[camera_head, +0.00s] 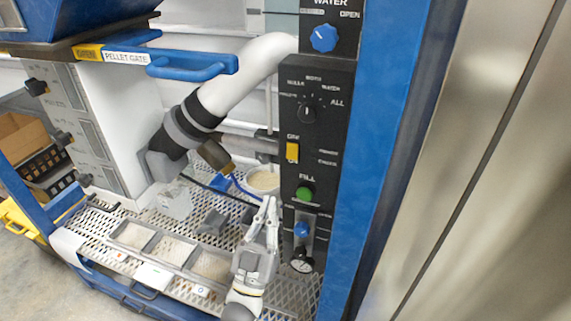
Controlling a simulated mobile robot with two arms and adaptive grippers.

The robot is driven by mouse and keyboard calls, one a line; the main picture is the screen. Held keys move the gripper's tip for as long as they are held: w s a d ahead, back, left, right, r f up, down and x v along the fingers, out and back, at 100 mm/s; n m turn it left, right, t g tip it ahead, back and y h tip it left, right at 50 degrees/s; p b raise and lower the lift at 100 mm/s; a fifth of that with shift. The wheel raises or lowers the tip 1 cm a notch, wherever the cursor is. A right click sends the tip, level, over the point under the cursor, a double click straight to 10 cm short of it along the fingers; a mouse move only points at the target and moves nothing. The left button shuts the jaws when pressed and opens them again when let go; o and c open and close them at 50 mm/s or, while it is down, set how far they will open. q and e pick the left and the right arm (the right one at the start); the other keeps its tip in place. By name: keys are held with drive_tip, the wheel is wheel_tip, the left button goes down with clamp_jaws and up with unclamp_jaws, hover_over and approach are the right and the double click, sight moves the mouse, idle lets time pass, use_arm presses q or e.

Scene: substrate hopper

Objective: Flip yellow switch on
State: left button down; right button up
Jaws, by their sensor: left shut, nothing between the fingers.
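The yellow switch (292,152) is a small rectangular rocker on the black control panel (325,125). My right gripper is not in view.
Close below the switch is a green FILL button (305,193), and above it a black selector knob (307,112). A blue water knob (323,38) is at the top. A white pipe (245,70) runs left of the panel. A tray with compartments (150,258) lies on the mesh shelf.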

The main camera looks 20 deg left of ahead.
sight(292, 147)
use_arm(q)
drive_tip(key=w+r+p, duration=0.1)
drive_tip(key=w, duration=0.2)
drive_tip(key=w+r+p, duration=0.1)
drive_tip(key=w, duration=0.2)
drive_tip(key=w+r+p, duration=0.1)
drive_tip(key=w, duration=0.2)
drive_tip(key=shift+w+d+r, duration=0.15)
drive_tip(key=shift+w+r, duration=0.05)
drive_tip(key=shift+r, duration=0.15)
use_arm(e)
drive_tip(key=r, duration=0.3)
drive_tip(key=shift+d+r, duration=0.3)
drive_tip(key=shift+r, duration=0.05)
use_arm(q)
drive_tip(key=f+b, duration=0.1)
drive_tip(key=b, duration=0.2)
drive_tip(key=shift+w+t+b, duration=0.4)
drive_tip(key=shift+r+p, duration=0.3)
drive_tip(key=shift+p, duration=0.15)
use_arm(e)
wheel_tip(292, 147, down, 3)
